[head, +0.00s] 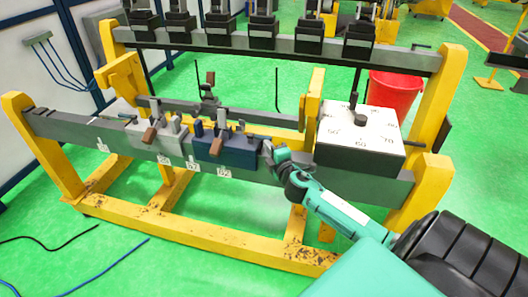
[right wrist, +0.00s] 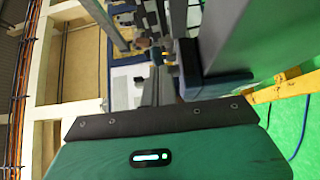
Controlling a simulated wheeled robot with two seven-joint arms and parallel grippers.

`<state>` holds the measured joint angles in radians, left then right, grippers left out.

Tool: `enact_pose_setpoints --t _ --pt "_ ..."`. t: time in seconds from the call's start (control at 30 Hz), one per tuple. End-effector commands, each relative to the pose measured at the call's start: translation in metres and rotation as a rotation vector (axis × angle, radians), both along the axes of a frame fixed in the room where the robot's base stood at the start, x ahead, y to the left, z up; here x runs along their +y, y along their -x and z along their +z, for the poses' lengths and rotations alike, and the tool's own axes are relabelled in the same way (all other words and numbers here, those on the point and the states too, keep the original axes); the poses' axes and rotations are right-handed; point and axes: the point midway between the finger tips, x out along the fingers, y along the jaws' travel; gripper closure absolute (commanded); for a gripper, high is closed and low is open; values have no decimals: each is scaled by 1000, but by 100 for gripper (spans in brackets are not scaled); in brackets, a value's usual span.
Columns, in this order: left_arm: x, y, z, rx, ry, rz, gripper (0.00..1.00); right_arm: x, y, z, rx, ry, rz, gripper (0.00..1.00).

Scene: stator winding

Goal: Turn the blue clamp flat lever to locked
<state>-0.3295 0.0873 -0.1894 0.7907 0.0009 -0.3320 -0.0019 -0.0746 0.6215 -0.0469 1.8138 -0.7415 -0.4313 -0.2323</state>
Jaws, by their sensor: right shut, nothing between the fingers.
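The blue clamp (head: 240,153) sits on the front grey beam of the yellow frame in the head view. Its flat lever has a brown grip (head: 215,148) that points down and toward the front. My right gripper (head: 268,148) is shut and empty, just right of the blue clamp's right end. I cannot tell whether it touches the clamp. In the right wrist view the shut fingers (right wrist: 160,88) point away from the camera, and a brown grip (right wrist: 143,43) shows small beyond them. My left gripper is not in view.
A light grey clamp (head: 172,146) with its own brown-gripped lever stands left of the blue one. A white-topped block with a dial (head: 350,122) stands to the right. The rear rail (head: 280,43) carries several black clamps. A red bucket (head: 393,95) stands behind.

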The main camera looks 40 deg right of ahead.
Motion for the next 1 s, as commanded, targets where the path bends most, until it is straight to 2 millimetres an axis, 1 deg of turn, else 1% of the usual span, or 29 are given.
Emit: enact_pose_setpoints --t 0.17,0.47,1.0 --pt "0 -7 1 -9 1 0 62 -9 -2 0 0 -1 -3 100" --pt "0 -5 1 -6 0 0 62 -18 -4 1 -1 2 -9 100" --pt "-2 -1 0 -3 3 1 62 -21 -5 4 -2 8 -14 100"
